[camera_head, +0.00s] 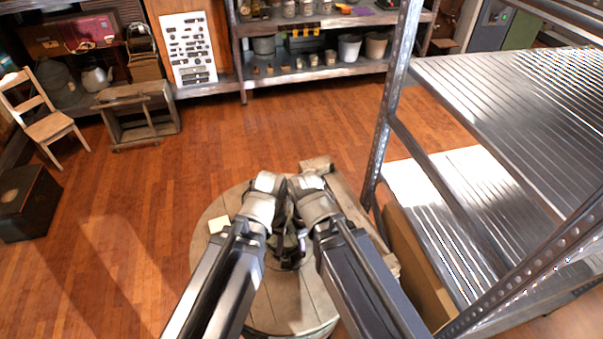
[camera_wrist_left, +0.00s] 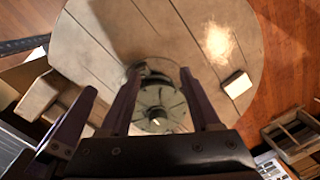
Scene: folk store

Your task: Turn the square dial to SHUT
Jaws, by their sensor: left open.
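A round wooden top (camera_head: 222,262) stands below my arms. A small dark device (camera_head: 290,256) stands on it between the arms, largely hidden. In the left wrist view a round grey-green part with radial lines (camera_wrist_left: 160,100) lies between the two fingers of my left gripper (camera_wrist_left: 160,76). The fingers are apart, and I cannot tell whether they touch it. I cannot make out a square dial or any SHUT mark. In the head view my left gripper (camera_head: 282,222) points down beside the device. My right arm's wrist (camera_head: 314,198) is close beside it; its fingertips are not clear.
A small pale block (camera_head: 218,224) lies on the top's left side. A wooden piece (camera_head: 338,192) lies along its right. A metal rack (camera_head: 383,130) stands close on the right. A chair (camera_head: 48,122) and a wooden crate (camera_head: 138,112) stand left. Floor between is clear.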

